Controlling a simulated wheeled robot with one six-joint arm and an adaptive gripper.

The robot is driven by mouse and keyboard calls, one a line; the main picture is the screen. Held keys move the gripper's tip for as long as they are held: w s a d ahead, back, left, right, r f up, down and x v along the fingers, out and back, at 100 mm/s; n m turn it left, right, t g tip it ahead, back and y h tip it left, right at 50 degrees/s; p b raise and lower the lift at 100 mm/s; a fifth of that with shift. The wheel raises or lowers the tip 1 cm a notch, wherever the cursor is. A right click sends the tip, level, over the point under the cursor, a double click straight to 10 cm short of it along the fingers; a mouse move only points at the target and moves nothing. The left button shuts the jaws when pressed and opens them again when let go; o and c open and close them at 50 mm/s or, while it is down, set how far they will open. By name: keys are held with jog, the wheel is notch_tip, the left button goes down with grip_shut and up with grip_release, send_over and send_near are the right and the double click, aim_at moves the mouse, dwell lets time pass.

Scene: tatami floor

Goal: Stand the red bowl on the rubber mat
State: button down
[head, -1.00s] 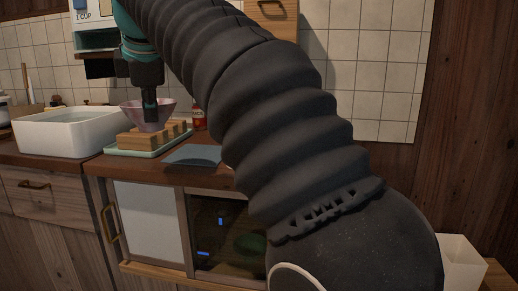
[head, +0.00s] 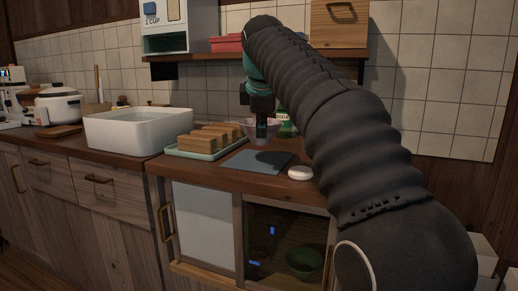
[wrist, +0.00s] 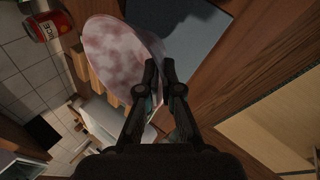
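The red bowl (head: 262,131), pinkish and mottled, is by the back of the dark blue-grey rubber mat (head: 243,165), right of the dish rack. My gripper (head: 262,134) points down at it. In the wrist view the fingertips (wrist: 162,66) are closed on the rim of the bowl (wrist: 112,55), whose mottled face fills the upper left and looks tilted. The mat (wrist: 195,14) shows beyond the rim there. A dark shadow lies on the mat in the head view; I cannot tell how high the bowl is above it.
A green tray with a wooden rack (head: 206,142) stands left of the mat. A white round object (head: 300,173) lies at its right front corner. A white basin (head: 138,130) is farther left. A green container (head: 285,126) stands behind; a shelf (head: 205,57) hangs above.

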jog(key=shift+w+a+f, duration=0.25)
jog(key=shift+w+f, duration=0.15)
jog(key=shift+w, duration=0.3)
jog(key=shift+f, duration=0.2)
jog(key=shift+f+b, duration=1.15)
jog(key=shift+f, duration=0.7)
jog(key=shift+f, duration=0.1)
jog(key=c, duration=1.3)
grip_release()
jog(key=shift+s+r, duration=0.1)
jog(key=shift+r, duration=0.3)
jog(key=p+v, duration=0.4)
jog(key=v, duration=0.7)
jog(key=shift+s+r, duration=0.15)
